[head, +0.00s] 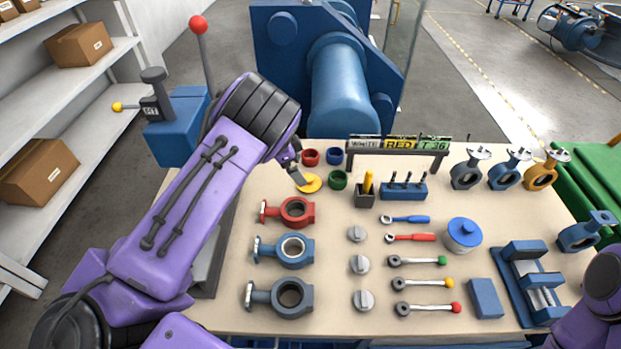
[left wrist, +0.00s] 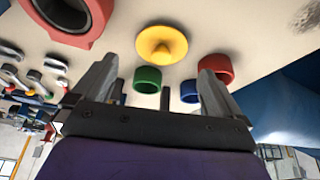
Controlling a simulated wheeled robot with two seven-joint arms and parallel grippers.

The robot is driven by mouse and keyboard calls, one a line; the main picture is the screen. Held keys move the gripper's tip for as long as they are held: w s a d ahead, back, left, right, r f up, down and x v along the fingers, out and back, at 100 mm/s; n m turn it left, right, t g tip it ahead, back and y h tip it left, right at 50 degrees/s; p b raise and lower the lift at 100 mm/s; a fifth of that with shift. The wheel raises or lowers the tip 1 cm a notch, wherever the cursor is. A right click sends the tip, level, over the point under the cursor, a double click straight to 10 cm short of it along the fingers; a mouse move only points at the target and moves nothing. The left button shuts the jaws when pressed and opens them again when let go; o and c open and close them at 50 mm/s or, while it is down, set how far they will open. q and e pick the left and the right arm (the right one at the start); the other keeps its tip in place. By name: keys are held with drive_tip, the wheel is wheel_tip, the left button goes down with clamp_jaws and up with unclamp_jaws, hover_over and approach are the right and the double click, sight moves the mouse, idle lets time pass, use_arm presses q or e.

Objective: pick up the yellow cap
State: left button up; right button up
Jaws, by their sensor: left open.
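The yellow cap (head: 313,183) lies on the beige table near its far left part, close to the red, blue and green caps. My left gripper (head: 297,174) is right at it in the head view and partly covers its left side. In the left wrist view the yellow cap (left wrist: 161,45) is whole, round with a raised middle, and lies beyond the fingertips. My left gripper (left wrist: 158,70) is open there, with nothing between its fingers. The cap sits roughly centred across the gap. I cannot tell whether a finger touches it. My right gripper is out of view.
Red (head: 311,157), blue (head: 335,156) and green (head: 338,179) caps stand close behind and beside the yellow one. A red valve (head: 297,212) is in front of it. A sign rack (head: 397,146) and a grey holder (head: 366,197) stand to the right.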

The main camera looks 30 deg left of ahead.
sight(308, 179)
use_arm(q)
drive_tip(key=shift+d+f, duration=0.2)
drive_tip(key=shift+f, duration=0.2)
drive_tip(key=x, duration=0.2)
drive_tip(key=p+x, duration=0.1)
drive_tip(key=x, duration=0.1)
drive_tip(key=p+x, duration=0.1)
drive_tip(key=shift+w+d+f, duration=0.15)
drive_tip(key=shift+w+f, duration=0.15)
drive_tip(key=shift+w, duration=0.15)
drive_tip(key=c, duration=1)
drive_tip(key=shift+r, duration=0.1)
